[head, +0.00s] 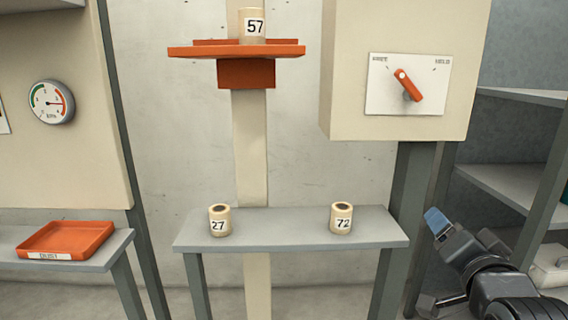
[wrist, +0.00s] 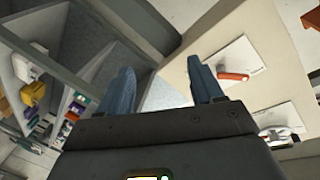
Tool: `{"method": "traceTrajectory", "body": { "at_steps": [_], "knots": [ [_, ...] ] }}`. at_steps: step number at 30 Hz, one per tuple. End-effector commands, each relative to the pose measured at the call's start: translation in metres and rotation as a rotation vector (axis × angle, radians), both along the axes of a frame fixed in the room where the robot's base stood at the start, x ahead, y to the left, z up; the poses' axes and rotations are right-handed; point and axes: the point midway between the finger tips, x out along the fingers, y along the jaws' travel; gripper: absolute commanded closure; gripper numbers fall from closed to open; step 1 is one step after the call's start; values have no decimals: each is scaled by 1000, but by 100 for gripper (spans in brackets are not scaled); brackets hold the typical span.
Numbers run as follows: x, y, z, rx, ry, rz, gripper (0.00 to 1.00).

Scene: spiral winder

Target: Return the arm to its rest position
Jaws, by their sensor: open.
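My gripper (head: 437,222) is at the lower right of the head view, with one blue finger showing. It is in front of the grey post and beside the grey shelves. The wrist view shows my gripper (wrist: 163,84) with its two blue fingers apart and nothing between them. My dark arm reaches in from the bottom right corner of the head view. The gripper is apart from the grey bench (head: 290,242), to the right of it.
Cylinders 27 (head: 220,221) and 72 (head: 341,219) stand on the bench. Cylinder 57 (head: 252,27) stands on the orange platform (head: 240,51). A beige box carries an orange lever (head: 407,85). An orange tray (head: 66,239) lies left. Grey shelves (head: 510,187) stand right.

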Motion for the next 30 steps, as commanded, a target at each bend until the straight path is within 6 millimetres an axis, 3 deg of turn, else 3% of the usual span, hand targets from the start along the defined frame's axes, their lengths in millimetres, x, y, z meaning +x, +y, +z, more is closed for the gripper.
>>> {"method": "traceTrajectory", "body": {
  "at_steps": [1, 6, 15, 22, 30],
  "knots": [
    [-16, 1, -20, -34, 19, 11, 34],
    [-67, 8, -70, -151, 58, 55, 34],
    [-170, 24, -133, -323, 115, 137, 34],
    [-255, 37, -156, -430, 152, 198, 34],
    [-351, 53, -157, -532, 189, 254, 34]
  ]
}}
